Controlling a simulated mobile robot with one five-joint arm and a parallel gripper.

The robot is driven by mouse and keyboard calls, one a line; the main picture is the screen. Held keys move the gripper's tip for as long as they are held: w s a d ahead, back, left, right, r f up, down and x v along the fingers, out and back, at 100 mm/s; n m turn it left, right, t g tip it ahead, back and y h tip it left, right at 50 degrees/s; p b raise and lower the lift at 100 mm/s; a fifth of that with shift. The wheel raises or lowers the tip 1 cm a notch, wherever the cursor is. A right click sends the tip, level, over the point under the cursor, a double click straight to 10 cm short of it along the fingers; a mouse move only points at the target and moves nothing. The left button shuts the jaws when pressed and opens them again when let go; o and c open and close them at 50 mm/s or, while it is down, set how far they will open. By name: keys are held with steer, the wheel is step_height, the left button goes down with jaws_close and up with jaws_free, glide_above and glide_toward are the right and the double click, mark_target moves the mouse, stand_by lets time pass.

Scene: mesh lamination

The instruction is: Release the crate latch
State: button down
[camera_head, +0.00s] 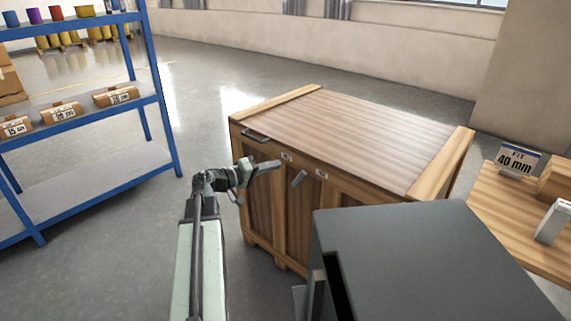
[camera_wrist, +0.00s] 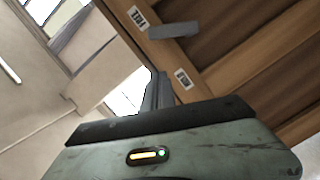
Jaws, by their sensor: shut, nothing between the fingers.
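The wooden crate (camera_head: 375,140) stands in the middle of the head view with its lid down. On its front face is a grey latch lever (camera_head: 299,178), tilted, its upper end to the right. A small white label (camera_head: 287,157) sits to its upper left and another label (camera_head: 321,174) to its right. The crate's lower right front is hidden.
A dark bar handle (camera_head: 256,135) is on the crate's upper left front. A blue shelf rack (camera_head: 160,95) with boxes stands at the left. A wooden table (camera_head: 490,205) with a "FIT 40 mm" sign (camera_head: 517,158) is at the right. Floor between rack and crate is clear.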

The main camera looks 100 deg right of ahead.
steer(key=v, duration=0.4)
steer(key=shift+w+a, duration=0.15)
steer(key=shift+w, duration=0.2)
